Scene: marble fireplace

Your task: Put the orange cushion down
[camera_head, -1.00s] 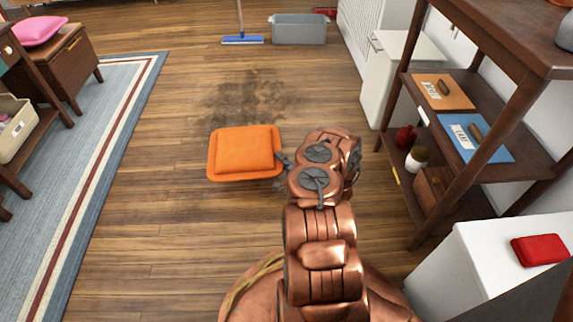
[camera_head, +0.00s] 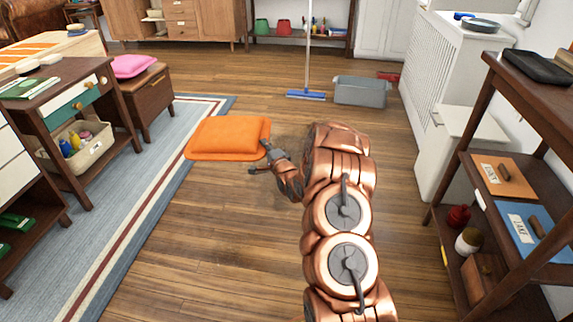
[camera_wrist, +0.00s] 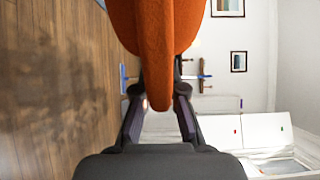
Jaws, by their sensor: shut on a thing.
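The orange cushion (camera_head: 229,137) is held out flat in front of me, left of my arm in the head view. My gripper (camera_head: 266,157) is shut on its near right edge. In the wrist view the cushion (camera_wrist: 165,25) fills the upper middle, its edge pinched between the two dark fingers of my gripper (camera_wrist: 160,100). The cushion appears raised above the floor, and hides part of the rug's edge and the wood floor behind it.
A pink cushion (camera_head: 132,66) lies on a brown cabinet (camera_head: 150,100) at the left. A blue-striped rug (camera_head: 120,190) lies at left. A grey bin (camera_head: 361,92) and blue mop (camera_head: 306,94) stand ahead. A dark shelf (camera_head: 462,150) stands at right. The middle wood floor is clear.

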